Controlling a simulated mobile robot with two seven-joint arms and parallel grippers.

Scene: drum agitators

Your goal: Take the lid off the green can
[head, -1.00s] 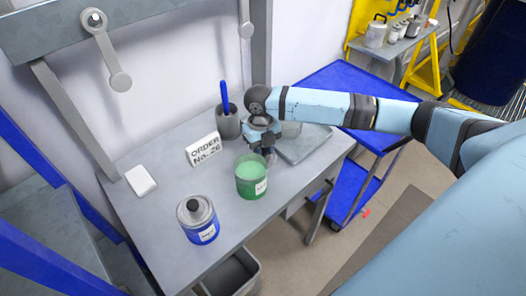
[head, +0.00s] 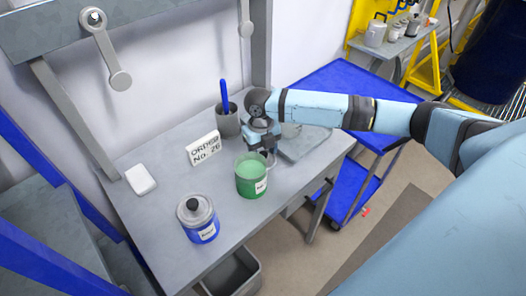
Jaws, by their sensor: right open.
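The green can (head: 251,182) stands upright on the grey workbench. Its top shows a pale green surface inside the rim, with no lid seen on it. My right gripper (head: 270,157) is open, pointing down just behind and to the right of the can's rim. A pale rounded edge shows beside its fingers; I cannot tell what it is. A grey round piece (head: 291,130) shows partly behind the gripper, over the grey tray (head: 312,146); I cannot tell whether it is the lid. My left gripper is not in view.
A blue can (head: 201,228) with a grey lid and black knob stands at the front left. A grey cup (head: 228,124) with a blue tool, an order sign (head: 203,149) and a white block (head: 140,179) stand behind. A grey bin (head: 232,273) is below the front edge.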

